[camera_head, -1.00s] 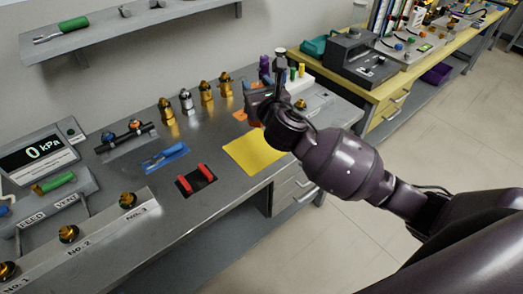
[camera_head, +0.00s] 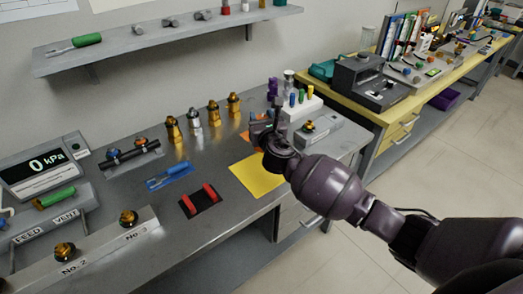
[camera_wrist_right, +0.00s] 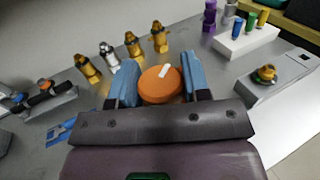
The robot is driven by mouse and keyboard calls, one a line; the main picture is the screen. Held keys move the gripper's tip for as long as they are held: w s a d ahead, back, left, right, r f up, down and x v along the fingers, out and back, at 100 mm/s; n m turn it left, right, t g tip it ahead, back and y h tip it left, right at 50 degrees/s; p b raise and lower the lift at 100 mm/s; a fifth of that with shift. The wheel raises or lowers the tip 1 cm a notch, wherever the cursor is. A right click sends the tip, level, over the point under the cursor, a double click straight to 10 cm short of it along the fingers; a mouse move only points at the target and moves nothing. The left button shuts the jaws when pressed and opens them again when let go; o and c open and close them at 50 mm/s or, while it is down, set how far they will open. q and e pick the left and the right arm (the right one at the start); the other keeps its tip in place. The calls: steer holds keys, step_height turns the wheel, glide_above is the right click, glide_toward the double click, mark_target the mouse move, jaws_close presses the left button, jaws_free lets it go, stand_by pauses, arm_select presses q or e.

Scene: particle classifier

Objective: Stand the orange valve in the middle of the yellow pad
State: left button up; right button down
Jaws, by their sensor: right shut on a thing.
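The orange valve (camera_wrist_right: 161,84) shows in the right wrist view as a round orange top with a white mark. It sits between the two blue fingers of my right gripper (camera_wrist_right: 160,82), which is shut on it. In the head view my right gripper (camera_head: 262,128) is over the back right of the bench, behind the yellow pad (camera_head: 257,178). There the gripper mostly hides the valve, and I cannot tell its height above the bench. The visible part of the yellow pad is bare. My left gripper is not in view.
Several brass and silver fittings (camera_head: 194,123) stand in a row along the back. A white block (camera_head: 300,106) with coloured pegs and a grey box (camera_head: 318,132) stand to the right. A black pad with red bars (camera_head: 201,200) and a blue tool (camera_head: 168,178) lie left of the yellow pad.

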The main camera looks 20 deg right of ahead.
step_height(320, 180, down, 6)
steer(key=shift+f+b, duration=0.1)
steer(key=shift+b, duration=0.8)
step_height(320, 180, down, 4)
steer(key=shift+b, duration=0.8)
steer(key=shift+f, duration=0.4)
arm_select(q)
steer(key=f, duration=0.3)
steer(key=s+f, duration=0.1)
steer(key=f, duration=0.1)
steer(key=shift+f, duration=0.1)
arm_select(e)
steer(key=shift+r, duration=0.1)
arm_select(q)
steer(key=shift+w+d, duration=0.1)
arm_select(e)
steer(key=shift+f, duration=0.2)
steer(key=c, duration=0.6)
jaws_free()
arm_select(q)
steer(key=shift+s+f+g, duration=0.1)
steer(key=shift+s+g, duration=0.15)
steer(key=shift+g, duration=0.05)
